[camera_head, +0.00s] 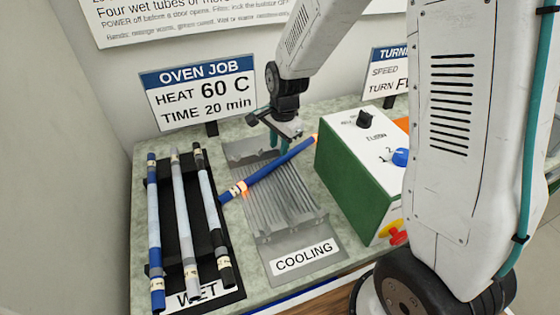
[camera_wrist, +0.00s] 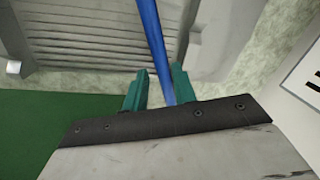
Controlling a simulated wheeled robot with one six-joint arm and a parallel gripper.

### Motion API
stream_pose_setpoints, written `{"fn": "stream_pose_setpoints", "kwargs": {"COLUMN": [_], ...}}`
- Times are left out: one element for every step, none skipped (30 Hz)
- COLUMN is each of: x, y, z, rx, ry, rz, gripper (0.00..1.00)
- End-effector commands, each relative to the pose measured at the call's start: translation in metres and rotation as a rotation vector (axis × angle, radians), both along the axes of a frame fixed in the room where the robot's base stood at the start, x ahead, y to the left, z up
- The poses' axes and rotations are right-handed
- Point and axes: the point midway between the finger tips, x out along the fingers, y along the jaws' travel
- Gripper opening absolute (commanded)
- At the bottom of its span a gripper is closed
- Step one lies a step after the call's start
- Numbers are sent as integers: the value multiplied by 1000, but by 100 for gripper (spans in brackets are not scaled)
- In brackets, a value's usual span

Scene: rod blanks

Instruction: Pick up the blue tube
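A blue tube (camera_head: 278,166) lies diagonally across the grey ribbed cooling rack (camera_head: 298,213) in the head view, with a pale label and an orange band near its lower-left end. My gripper (camera_head: 286,137) is over its upper-right part. In the wrist view the blue tube (camera_wrist: 154,30) runs down between the two teal fingers of my gripper (camera_wrist: 160,78). The fingers are apart, with a gap showing beside the tube. Whether the tube is at fingertip depth or below is unclear. Another tube with blue ends and a pale middle (camera_head: 153,225) lies on the black wet rack (camera_head: 187,262).
A grey-ended tube (camera_head: 181,215) and a black-ended tube (camera_head: 209,205) also lie on the wet rack. A green and white control box (camera_head: 350,190) with knobs stands close right of the cooling rack. An oven job sign (camera_head: 203,93) stands behind.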

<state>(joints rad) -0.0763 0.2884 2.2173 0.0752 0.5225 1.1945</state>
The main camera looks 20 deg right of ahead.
Motion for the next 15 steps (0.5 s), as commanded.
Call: {"fn": "stream_pose_setpoints", "kwargs": {"x": [0,0,1,1,1,2,2,3,4,4,5,5,6,6,6], "y": [0,0,0,0,0,0,0,0,-1,0,0,0,0,0,0], "z": [-7,-10,-14,-18,-22,-27,-33,-37,-44,-48,-51,-56,-58,-60,-61], "rx": [0,0,0,0,-1,-1,-1,-1,-1,-1,-1,-1,-1,-1,-1], "ry": [3,3,3,3,4,4,5,5,4,4,4,3,3,2,2], "rz": [1,1,1,2,2,2,2,2,2,3,3,3,3,3,3], "gripper": [27,27,27,27,27,27,27,27,27,27,27,27,27,27,27]}}
